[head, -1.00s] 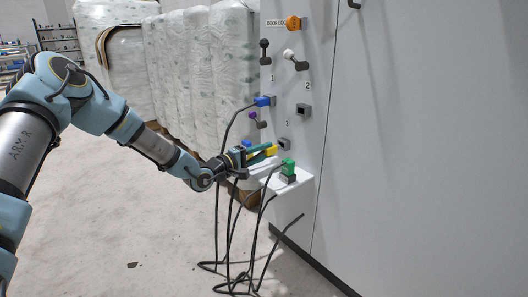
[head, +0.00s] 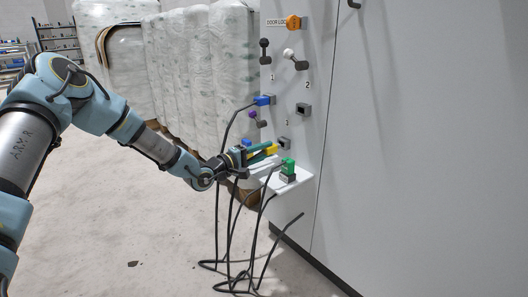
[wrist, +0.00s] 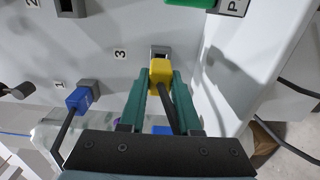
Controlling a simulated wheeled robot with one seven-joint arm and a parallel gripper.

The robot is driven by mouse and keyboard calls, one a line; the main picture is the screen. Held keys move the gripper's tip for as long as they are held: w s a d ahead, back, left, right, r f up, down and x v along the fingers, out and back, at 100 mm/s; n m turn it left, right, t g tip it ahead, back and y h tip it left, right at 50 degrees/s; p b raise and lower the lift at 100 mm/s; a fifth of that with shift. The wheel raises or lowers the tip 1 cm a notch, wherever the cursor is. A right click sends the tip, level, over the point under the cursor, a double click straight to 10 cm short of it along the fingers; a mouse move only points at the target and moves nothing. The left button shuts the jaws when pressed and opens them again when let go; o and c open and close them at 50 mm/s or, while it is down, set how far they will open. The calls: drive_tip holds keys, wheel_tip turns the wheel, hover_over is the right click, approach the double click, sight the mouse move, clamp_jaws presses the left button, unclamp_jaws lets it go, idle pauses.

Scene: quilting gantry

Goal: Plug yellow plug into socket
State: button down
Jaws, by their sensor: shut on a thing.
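The yellow plug (head: 272,149) is held between the green fingers of my gripper (head: 262,152), just in front of the grey socket marked 3 (head: 285,143). In the wrist view the yellow plug (wrist: 160,72) sits between the fingertips (wrist: 160,80), its black cable running back between the fingers. The socket (wrist: 160,51) shows right beyond the plug's front end and is partly hidden by it. I cannot tell whether plug and socket touch.
A blue plug (head: 263,101) sits in the socket marked 1. Socket 2 (head: 304,109) is empty. Black cables (head: 230,240) hang to the floor. Switches (head: 293,58) sit higher on the panel.

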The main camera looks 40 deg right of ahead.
drive_tip(key=shift+s+d, duration=0.1)
drive_tip(key=shift+d, duration=1.3)
drive_tip(key=c, duration=0.5)
unclamp_jaws()
drive_tip(key=shift+c, duration=0.2)
drive_tip(key=a+p, duration=0.2)
drive_tip(key=a, duration=0.8)
drive_tip(key=shift+w+a, duration=0.35)
drive_tip(key=shift+a, duration=0.05)
